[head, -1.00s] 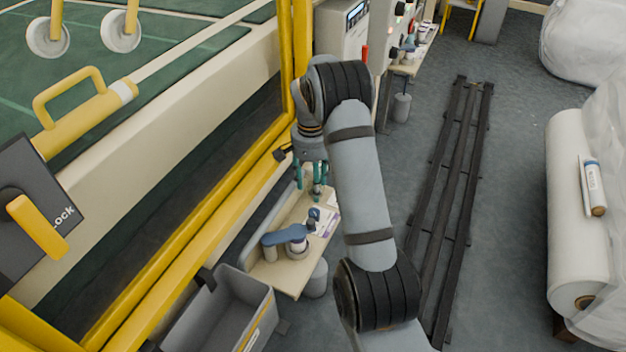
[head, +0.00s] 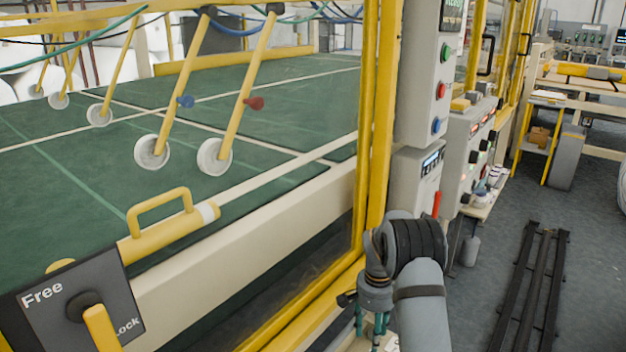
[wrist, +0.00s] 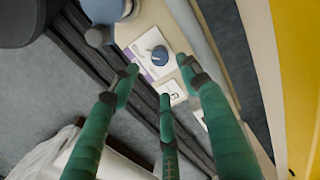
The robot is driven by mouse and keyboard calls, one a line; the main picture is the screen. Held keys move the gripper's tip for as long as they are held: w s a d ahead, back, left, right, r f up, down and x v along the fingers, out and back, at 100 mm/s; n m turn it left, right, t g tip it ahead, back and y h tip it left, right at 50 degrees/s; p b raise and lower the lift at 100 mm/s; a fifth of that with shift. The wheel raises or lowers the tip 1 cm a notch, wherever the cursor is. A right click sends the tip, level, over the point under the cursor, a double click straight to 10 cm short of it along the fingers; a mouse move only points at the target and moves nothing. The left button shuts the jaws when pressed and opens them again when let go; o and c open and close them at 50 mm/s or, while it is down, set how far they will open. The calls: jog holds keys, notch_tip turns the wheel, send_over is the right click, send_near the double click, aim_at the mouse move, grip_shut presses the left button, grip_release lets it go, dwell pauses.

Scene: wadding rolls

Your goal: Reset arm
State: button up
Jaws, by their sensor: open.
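My gripper (head: 372,322) hangs from my wrist at the bottom of the head view, beside the yellow frame. Its teal fingers are partly cut off there. In the wrist view my gripper (wrist: 160,78) shows three separate green fingers, open, with nothing between them. Beyond the fingertips is a beige shelf (wrist: 150,15) with a blue knob (wrist: 153,55) on a white and purple label. The fingers appear apart from the knob. My arm is bent, with its elbow beside the frame in the head view.
A yellow frame (head: 376,120) and a control panel with buttons (head: 428,80) stand close to my arm. A Free/Lock switch (head: 80,308) is at lower left. A green-topped machine bed (head: 270,100) lies behind the frame. Dark floor rails (head: 540,285) lie right, with open floor around them.

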notch_tip(320, 180, down, 8)
jog(key=shift+d+f, duration=0.1)
jog(key=shift+f, duration=0.15)
dwell(0.4)
